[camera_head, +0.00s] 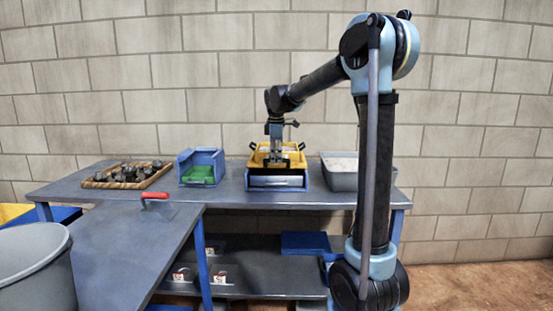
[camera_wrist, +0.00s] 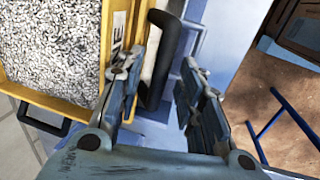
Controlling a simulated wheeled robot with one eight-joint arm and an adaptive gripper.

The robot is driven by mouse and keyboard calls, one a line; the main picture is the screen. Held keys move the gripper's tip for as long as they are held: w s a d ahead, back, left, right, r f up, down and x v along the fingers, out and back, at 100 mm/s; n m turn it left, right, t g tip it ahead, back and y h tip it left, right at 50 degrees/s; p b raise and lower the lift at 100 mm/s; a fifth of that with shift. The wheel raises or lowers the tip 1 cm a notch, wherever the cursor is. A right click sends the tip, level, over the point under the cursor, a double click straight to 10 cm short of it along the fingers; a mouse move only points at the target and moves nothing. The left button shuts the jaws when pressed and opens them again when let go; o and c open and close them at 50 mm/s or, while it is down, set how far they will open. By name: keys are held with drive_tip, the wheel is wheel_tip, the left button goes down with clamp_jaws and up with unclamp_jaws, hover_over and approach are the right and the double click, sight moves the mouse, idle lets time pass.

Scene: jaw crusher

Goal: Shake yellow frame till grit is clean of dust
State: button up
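The yellow frame (camera_head: 258,160) sits on a blue stand (camera_head: 304,180) on the bench in the head view. In the wrist view the yellow frame (camera_wrist: 90,112) fills the left side, holding speckled grey-white grit (camera_wrist: 52,45). A black handle (camera_wrist: 172,38) projects along its near side; another black handle shows at lower left. My gripper (camera_wrist: 158,98) has its fingers apart, on either side of the near handle's lower end, with gaps visible. In the head view my gripper (camera_head: 276,157) points down at the frame's front. Dust on the grit cannot be made out.
Left of the stand are a blue bin with green inside (camera_head: 200,170) and a wooden tray of dark rocks (camera_head: 118,184). A grey tub (camera_head: 342,178) stands close on the right.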

drive_tip(key=shift+f, duration=0.1)
clamp_jaws()
drive_tip(key=s, duration=0.5)
drive_tip(key=shift+s, duration=0.35)
unclamp_jaws()
wheel_tip(320, 180, up, 12)
drive_tip(key=s, duration=0.2)
drive_tip(key=shift+f, duration=0.15)
idle(0.4)
